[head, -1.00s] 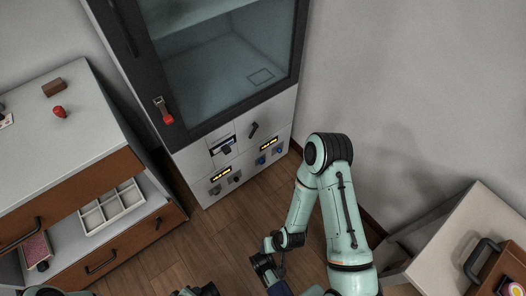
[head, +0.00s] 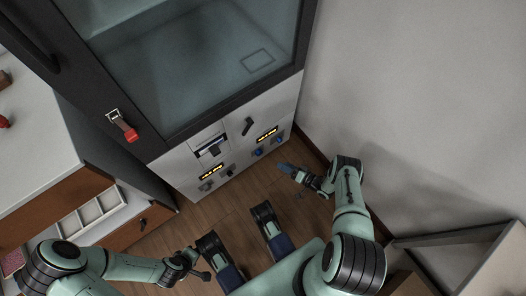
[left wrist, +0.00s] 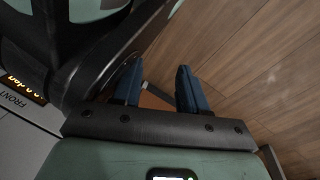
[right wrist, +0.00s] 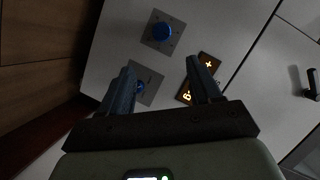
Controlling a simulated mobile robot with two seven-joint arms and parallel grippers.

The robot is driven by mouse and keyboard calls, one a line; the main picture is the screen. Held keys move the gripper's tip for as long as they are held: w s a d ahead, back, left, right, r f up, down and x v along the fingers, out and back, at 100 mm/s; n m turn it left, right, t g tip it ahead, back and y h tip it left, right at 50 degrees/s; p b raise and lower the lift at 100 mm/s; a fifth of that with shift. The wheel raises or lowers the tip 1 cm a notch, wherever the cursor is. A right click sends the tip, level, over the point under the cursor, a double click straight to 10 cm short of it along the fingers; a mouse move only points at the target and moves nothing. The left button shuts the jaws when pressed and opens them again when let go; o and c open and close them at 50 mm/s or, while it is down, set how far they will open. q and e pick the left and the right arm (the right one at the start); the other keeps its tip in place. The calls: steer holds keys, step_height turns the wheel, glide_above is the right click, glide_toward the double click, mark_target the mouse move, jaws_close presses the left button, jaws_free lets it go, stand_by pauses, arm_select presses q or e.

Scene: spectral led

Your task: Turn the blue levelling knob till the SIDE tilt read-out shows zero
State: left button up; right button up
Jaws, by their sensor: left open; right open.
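Two blue knobs (head: 257,152) sit under an amber read-out (head: 267,134) on the cabinet's right panel. In the right wrist view one blue knob (right wrist: 161,31) shows clearly on a square grey plate. The other knob (right wrist: 140,87) is partly hidden by my left-hand finger. The read-out (right wrist: 209,63) is partly covered by a finger; its value and name are unreadable. My right gripper (head: 284,168) is open and empty, in front of this panel; it also shows in its wrist view (right wrist: 160,70). My left gripper (head: 197,267) is open and empty, low over the floor.
A second amber read-out (head: 211,171) with darker knobs is at lower left; a FRONT label lies beside a read-out (left wrist: 24,88) in the left wrist view. A drawer unit (head: 50,150) stands left. Wood floor between is clear.

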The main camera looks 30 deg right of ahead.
mark_target(261, 154)
steer(key=shift+y, duration=0.4)
steer(key=b+x, duration=0.3)
steer(key=x, duration=0.8)
steer(key=shift+w+a+f, duration=0.15)
steer(key=shift+w+f, duration=0.05)
steer(key=shift+w, duration=0.1)
arm_select(q)
steer(key=s+a+f+g, duration=0.1)
steer(key=s+f+g, duration=0.1)
steer(key=s+f, duration=0.2)
steer(key=shift+s+f+g+b, duration=0.2)
steer(key=shift+s+g+b, duration=0.15)
steer(key=shift+s, duration=1.25)
arm_select(e)
steer(key=shift+w+a+f, duration=0.1)
steer(key=shift+w+a, duration=0.15)
steer(key=shift+w, duration=0.3)
steer(key=c, duration=1)
